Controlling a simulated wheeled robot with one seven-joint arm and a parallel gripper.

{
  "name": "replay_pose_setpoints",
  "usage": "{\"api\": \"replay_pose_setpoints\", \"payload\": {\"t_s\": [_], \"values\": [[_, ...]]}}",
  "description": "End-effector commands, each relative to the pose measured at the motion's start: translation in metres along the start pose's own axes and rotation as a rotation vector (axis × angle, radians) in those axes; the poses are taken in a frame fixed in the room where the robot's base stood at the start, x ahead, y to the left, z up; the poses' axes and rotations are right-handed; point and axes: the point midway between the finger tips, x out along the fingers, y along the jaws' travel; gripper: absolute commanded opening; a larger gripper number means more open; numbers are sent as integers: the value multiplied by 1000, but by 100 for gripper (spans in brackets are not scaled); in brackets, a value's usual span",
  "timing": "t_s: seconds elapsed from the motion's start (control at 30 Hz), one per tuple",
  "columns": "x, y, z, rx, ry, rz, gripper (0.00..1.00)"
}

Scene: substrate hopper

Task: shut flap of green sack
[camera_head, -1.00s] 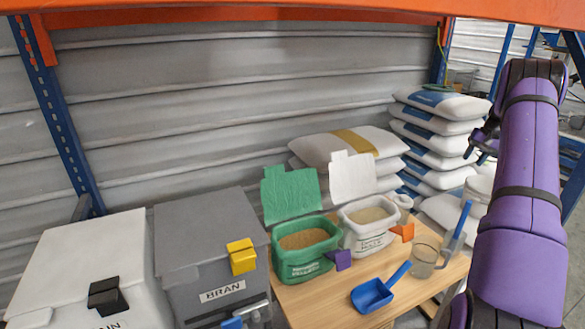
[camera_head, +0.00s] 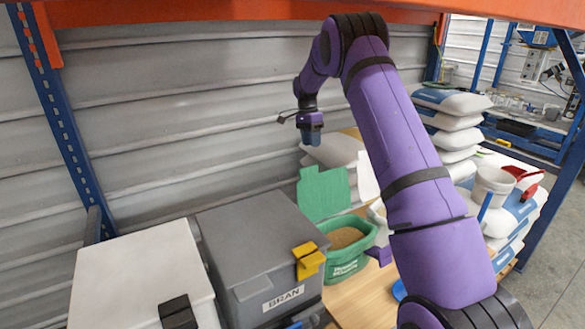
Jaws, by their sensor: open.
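The green sack (camera_head: 347,262) stands on the wooden table, open at the top, with tan grain-like contents showing inside. Its green flap (camera_head: 323,192) stands upright at the back of the opening. A purple clip (camera_head: 380,255) sits at its right front side, partly beside my arm. My gripper (camera_head: 311,138) hangs in the air above and behind the flap, apart from it. Its fingers are small in view and seem empty; the jaws are open. My purple arm hides most of the white sack (camera_head: 376,212) and the right part of the table.
A grey BRAN bin (camera_head: 245,250) with a yellow latch (camera_head: 308,260) stands left of the green sack. A white-lidded bin (camera_head: 135,280) is further left. Stacked sacks (camera_head: 455,125) rise at the right. An orange beam (camera_head: 200,14) crosses above.

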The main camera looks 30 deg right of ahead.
Motion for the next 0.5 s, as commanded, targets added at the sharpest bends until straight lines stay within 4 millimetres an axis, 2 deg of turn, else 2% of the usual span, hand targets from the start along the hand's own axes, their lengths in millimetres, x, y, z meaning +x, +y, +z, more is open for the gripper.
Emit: {"api": "replay_pose_setpoints", "payload": {"t_s": [0.1,0.27,0.5], "values": [[0,-1,14,25,15,10,40],[12,-2,16,33,18,12,40],[54,-1,15,31,15,14,40]]}}
